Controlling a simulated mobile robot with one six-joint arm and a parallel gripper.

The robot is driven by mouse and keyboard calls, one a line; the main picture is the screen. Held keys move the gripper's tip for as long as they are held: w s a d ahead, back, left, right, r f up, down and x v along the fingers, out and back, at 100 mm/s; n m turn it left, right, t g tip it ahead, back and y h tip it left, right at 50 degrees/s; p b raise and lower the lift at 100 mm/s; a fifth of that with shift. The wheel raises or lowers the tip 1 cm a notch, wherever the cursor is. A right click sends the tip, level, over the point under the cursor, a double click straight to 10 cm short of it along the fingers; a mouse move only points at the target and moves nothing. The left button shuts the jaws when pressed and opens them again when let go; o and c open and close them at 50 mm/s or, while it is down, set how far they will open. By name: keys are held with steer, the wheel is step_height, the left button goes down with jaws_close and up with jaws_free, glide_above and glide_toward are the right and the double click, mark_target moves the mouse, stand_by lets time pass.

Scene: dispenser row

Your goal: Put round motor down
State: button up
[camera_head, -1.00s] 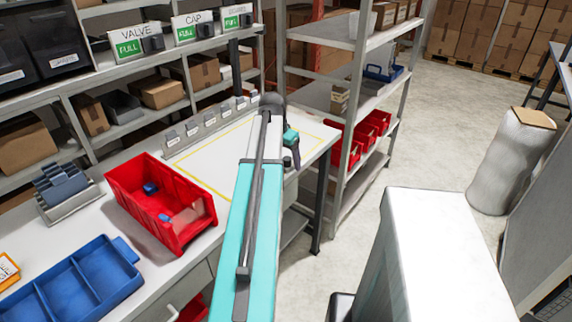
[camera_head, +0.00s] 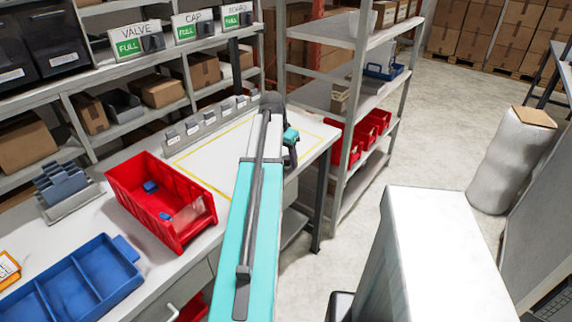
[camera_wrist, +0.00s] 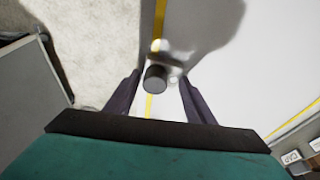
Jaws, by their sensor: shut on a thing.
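The round motor (camera_wrist: 155,79) shows in the wrist view as a short dark cylinder between the fingertips of my gripper (camera_wrist: 159,86). The gripper is shut on it. Below it is the white bench top with a yellow outline (camera_head: 215,184). In the wrist view a yellow line (camera_wrist: 149,106) passes behind the motor. I cannot tell whether the motor touches the bench. In the head view my gripper (camera_head: 291,157) is at the right part of the outlined area, and my arm hides the motor there.
A red bin (camera_head: 130,186) with small blue parts stands on the bench left of my arm. A blue divided tray (camera_head: 75,262) lies nearer. Small labelled holders (camera_head: 210,121) line the bench's back. A shelf rack (camera_head: 345,100) stands just beyond the bench's right end.

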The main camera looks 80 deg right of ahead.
mark_target(286, 156)
steer(key=shift+r, duration=0.1)
steer(key=shift+r+b, duration=0.6)
steer(key=shift+r, duration=0.85)
steer(key=shift+a+r, duration=0.1)
steer(key=shift+r, duration=0.1)
steer(key=s+a+r+b, duration=0.1)
steer(key=s+a+b, duration=0.1)
steer(key=a, duration=1.3)
steer(key=shift+a+r+b, duration=0.25)
steer(key=shift+a+b, duration=0.05)
steer(key=shift+b, duration=0.2)
